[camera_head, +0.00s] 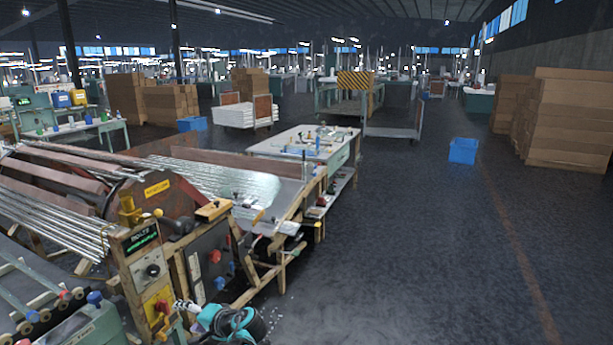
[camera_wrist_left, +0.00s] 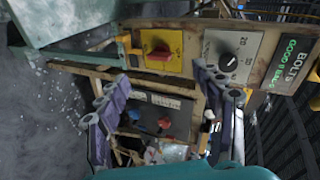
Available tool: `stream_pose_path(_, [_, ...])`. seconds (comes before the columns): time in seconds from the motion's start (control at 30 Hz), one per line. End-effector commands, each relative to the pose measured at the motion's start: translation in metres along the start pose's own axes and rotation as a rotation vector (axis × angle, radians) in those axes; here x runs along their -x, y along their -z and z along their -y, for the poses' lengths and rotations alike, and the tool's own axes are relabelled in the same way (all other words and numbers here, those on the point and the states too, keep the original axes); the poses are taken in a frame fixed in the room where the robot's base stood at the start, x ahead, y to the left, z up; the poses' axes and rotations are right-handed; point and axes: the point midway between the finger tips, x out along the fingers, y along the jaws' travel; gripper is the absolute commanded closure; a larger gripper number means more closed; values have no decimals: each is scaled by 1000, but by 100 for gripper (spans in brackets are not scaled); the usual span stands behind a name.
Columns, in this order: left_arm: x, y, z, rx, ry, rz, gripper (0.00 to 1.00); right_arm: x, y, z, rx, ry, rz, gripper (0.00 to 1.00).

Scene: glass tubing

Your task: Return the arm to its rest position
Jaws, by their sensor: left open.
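My left gripper (camera_head: 184,307) is at the bottom of the head view, in front of the lower part of the machine's control panel (camera_head: 133,262). Its teal arm part (camera_head: 235,324) shows beside it. In the left wrist view the two fingers of the left gripper (camera_wrist_left: 163,82) are spread apart with nothing held between them. Beyond them is the panel with a red switch (camera_wrist_left: 160,53) on a yellow plate, a black dial (camera_wrist_left: 228,61) and a green-lettered display (camera_wrist_left: 291,58). I cannot tell the exact gap between fingers and panel. My right gripper is not in view.
The machine carries long glass tubes (camera_head: 55,222) and a sloping table (camera_head: 262,190). A white-topped workbench (camera_head: 290,145) stands behind it. A blue bin (camera_head: 463,150) sits on the floor, and stacked boxes (camera_head: 565,120) stand at right. The floor at centre right is clear.

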Motion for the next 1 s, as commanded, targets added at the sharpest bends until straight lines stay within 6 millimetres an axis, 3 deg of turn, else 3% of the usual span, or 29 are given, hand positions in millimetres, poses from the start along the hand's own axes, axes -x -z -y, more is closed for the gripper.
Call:
stream_pose_path(0.1, [32, -24, 13, 61, -138, -22, 33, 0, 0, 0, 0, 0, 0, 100])
stream_pose_path(0.33, [99, -77, 14, 199, -400, -67, 33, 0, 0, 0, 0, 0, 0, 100])
stream_pose_path(0.7, [213, -164, -26, 458, -787, -139, 33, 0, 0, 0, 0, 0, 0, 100])
stream_pose_path(0.83, [239, -182, -42, 533, -882, -157, 33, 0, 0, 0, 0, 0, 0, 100])
stream_pose_path(1.0, [256, -192, -53, 584, -945, -167, 33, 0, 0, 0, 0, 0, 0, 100])
